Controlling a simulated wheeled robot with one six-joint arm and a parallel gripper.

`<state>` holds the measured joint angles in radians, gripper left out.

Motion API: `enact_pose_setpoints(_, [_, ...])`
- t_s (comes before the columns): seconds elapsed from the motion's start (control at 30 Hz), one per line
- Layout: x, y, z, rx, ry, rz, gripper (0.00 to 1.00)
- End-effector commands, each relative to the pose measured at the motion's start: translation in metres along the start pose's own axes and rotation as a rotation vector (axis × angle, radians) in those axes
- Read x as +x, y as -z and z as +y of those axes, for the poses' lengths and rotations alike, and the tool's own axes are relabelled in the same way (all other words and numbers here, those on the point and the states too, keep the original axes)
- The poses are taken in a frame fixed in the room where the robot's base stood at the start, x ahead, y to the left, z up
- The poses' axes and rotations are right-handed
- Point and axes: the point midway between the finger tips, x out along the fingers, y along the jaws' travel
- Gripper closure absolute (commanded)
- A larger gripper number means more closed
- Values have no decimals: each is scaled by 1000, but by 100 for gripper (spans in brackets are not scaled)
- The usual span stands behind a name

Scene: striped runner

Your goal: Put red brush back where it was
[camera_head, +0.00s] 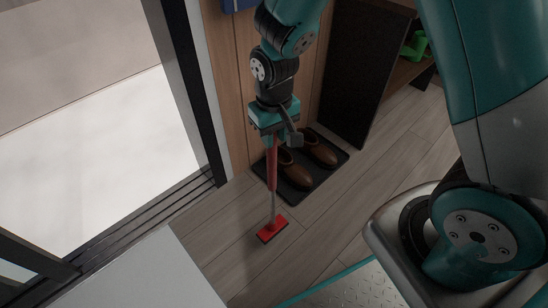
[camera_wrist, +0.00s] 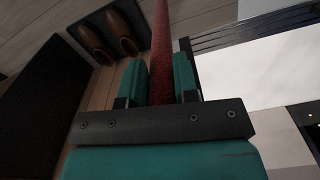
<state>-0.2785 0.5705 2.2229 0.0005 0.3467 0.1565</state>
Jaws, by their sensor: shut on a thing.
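The red brush (camera_head: 272,232) has a flat red head and a long handle that is red at the top and grey lower down. My gripper (camera_head: 272,141) is shut on the upper part of the handle and holds the brush upright, head down, over the wood floor. I cannot tell whether the head touches the floor. In the wrist view the red handle (camera_wrist: 161,45) runs between the two teal fingers of my gripper (camera_wrist: 161,78). The brush head is out of sight there.
A dark mat (camera_head: 297,199) with brown shoes (camera_head: 295,170) lies just behind the brush; the shoes also show in the wrist view (camera_wrist: 96,42). A dark upright panel (camera_head: 352,85) stands behind it. A sliding-door track (camera_head: 150,221) is at left. Bare floor (camera_head: 335,217) lies to the right.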

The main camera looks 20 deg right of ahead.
Motion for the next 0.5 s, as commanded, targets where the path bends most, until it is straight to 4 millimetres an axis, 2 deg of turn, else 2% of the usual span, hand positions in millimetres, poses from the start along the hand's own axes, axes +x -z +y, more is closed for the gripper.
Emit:
enact_pose_setpoints(0.03, [8, 0, 0, 0, 0, 0, 100])
enact_pose_setpoints(0.23, [22, 0, 0, 0, 0, 1, 100])
enact_pose_setpoints(0.4, [50, 0, 0, 0, 0, -1, 100])
enact_pose_setpoints(0.5, [57, 0, 0, 0, 0, 2, 100])
